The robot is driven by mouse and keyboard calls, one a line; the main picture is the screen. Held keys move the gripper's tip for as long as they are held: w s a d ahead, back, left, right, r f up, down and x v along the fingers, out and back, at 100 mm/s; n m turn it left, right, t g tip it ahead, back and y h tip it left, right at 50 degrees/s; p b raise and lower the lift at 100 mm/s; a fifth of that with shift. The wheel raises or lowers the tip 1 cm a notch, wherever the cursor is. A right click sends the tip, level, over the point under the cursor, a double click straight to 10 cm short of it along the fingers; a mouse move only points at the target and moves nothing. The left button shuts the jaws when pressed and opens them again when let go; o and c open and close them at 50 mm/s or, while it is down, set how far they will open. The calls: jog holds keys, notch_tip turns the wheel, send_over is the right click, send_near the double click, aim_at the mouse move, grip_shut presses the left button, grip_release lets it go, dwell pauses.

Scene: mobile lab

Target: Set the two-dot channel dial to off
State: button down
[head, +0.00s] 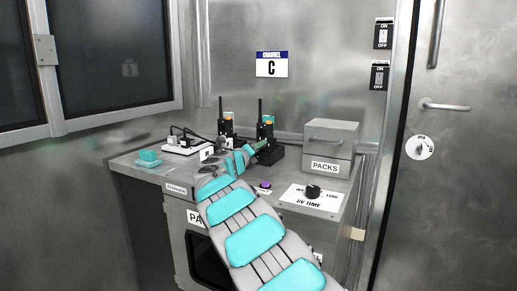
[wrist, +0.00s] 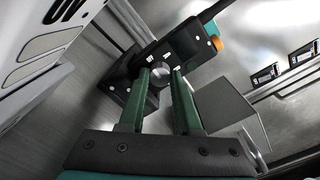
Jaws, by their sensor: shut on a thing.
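Two black handheld radios stand in dark chargers at the back of the counter, a left radio (head: 225,125) and a right radio (head: 266,128). My gripper (head: 261,145) is at the right radio in the head view. In the wrist view, my gripper (wrist: 160,72) has its green fingers on either side of a grey round dial (wrist: 154,76) on a black radio unit (wrist: 187,46), shut on it. The dial's setting and dots cannot be made out. My arm hides part of the counter.
A grey PACKS box (head: 331,139) stands right of the radios. A UV TIME panel with a black knob (head: 313,191) and a purple button (head: 265,185) are nearer the front. A white power strip (head: 188,147) lies left. A wall sign (head: 272,64) reads CHANNEL C.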

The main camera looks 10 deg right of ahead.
jog(key=shift+n, duration=0.5)
jog(key=c, duration=0.9)
grip_release()
jog(key=shift+o, duration=0.2)
jog(key=shift+v, duration=3.9)
